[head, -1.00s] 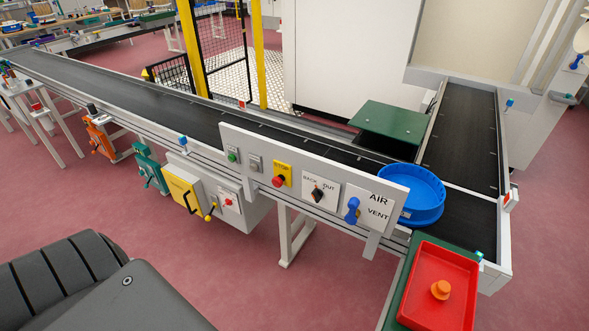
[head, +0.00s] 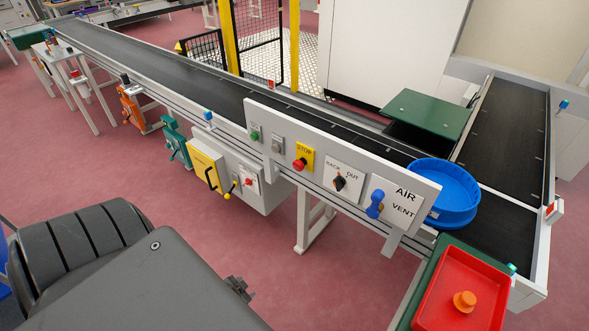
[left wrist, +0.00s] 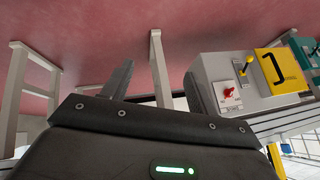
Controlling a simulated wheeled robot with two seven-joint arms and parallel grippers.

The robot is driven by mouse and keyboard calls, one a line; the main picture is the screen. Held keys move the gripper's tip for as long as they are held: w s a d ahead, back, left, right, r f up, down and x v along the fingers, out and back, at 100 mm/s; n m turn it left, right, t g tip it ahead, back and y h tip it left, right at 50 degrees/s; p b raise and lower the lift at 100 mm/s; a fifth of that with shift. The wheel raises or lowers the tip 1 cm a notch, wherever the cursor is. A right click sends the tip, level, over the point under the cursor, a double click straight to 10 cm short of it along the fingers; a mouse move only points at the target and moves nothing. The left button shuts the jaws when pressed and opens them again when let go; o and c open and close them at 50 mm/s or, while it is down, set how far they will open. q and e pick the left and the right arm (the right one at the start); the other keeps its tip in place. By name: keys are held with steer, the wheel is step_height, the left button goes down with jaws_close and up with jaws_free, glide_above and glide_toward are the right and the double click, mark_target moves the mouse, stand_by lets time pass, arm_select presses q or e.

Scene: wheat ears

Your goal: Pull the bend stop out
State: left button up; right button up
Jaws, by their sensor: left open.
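A black turning knob (head: 340,183) sits on a white plate marked BACK and OUT, on the grey control panel (head: 285,115) beside the conveyor. Which mark it points at is too small to tell. No separate part marked as a bend stop can be made out. My left arm comes in at the lower left of the head view. A small dark part of my left gripper (head: 240,288) shows past its edge, below and left of the panel, touching nothing. In the left wrist view a dark finger of the left gripper shows, open and empty. My right gripper is out of view.
A blue AIR VENT lever (head: 375,204), a red STOP button (head: 299,165) and a green button (head: 255,135) share the panel. A yellow box (head: 206,168) hangs below. A blue round tub (head: 446,190) stands on the belt bend; a red tray (head: 462,290) stands at lower right.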

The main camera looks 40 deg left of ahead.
arm_select(q)
steer(key=w+a+r+t+b, duration=0.1)
steer(key=w+a+r+t, duration=0.2)
steer(key=w+a+r, duration=0.35)
steer(key=m+t+h+b, duration=0.15)
steer(key=t+b, duration=0.25)
steer(key=t, duration=0.4)
glide_toward(296, 168)
steer(key=shift+h, duration=0.35)
steer(key=w, duration=0.8)
steer(key=shift+a+r+p, duration=0.2)
steer(key=shift+r+p, duration=0.05)
steer(key=shift+p, duration=0.1)
steer(key=shift+w+f, duration=0.1)
steer(key=shift+w, duration=0.6)
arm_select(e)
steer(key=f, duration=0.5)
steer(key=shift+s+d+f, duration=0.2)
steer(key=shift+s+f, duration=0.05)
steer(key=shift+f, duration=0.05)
arm_select(q)
steer(key=shift+c, duration=0.2)
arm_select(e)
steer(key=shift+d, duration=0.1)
